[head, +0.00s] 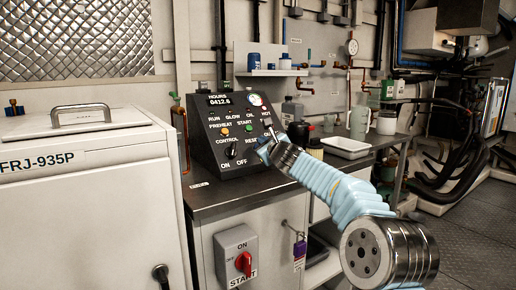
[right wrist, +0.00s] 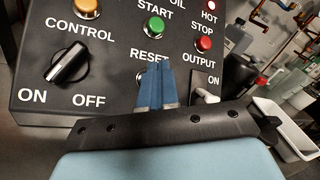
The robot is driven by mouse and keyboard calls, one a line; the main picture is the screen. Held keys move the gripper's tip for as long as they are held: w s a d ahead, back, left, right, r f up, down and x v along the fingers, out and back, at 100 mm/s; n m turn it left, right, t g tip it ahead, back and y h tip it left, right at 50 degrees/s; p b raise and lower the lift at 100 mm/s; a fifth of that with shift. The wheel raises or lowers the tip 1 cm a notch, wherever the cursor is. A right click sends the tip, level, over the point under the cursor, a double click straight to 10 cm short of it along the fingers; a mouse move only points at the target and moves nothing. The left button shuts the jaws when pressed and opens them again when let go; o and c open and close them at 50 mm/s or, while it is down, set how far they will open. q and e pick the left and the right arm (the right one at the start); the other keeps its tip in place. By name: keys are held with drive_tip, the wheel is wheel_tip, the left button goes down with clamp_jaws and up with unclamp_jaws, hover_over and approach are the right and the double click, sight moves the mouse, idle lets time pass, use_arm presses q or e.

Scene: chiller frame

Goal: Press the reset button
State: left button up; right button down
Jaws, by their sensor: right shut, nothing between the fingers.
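The dark control panel (head: 203,140) stands on the metal counter, with lit lamps, buttons and a knob. In the right wrist view, the RESET label (right wrist: 148,57) is on the panel face. The reset button below it is mostly hidden behind my fingers; only a sliver of what may be its rim shows at their left. My right gripper (head: 264,150) is shut and empty, its fingers pointing at the panel. In the right wrist view, the blue fingertips (right wrist: 157,68) overlap the spot just under RESET. I cannot tell if they touch. My left gripper is out of view.
Near the fingers are the green START button (right wrist: 155,27), red STOP button (right wrist: 204,44), OUTPUT toggle (right wrist: 206,94) and black CONTROL knob (right wrist: 70,63). A white tray (head: 346,146) and bottles stand right of the panel. A red switch (head: 244,263) is on the cabinet below.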

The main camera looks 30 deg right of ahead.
idle(0.8)
drive_tip(key=shift+w+f, duration=0.3)
drive_tip(key=shift+w+a+f+b, duration=0.1)
drive_tip(key=shift+w+f+b, duration=0.25)
drive_tip(key=shift+f+b, duration=0.05)
idle(0.7)
drive_tip(key=shift+s+r, duration=0.1)
drive_tip(key=shift+r, duration=0.05)
idle(0.3)
drive_tip(key=shift+s+r+p, duration=0.3)
drive_tip(key=shift+s+r, duration=0.2)
drive_tip(key=shift+s, duration=0.05)
drive_tip(key=s+r+p, duration=0.2)
drive_tip(key=s+r, duration=0.1)
drive_tip(key=shift+s+d+r, duration=0.2)
drive_tip(key=shift+s+r, duration=0.05)
drive_tip(key=shift+r, duration=0.05)
idle(0.6)
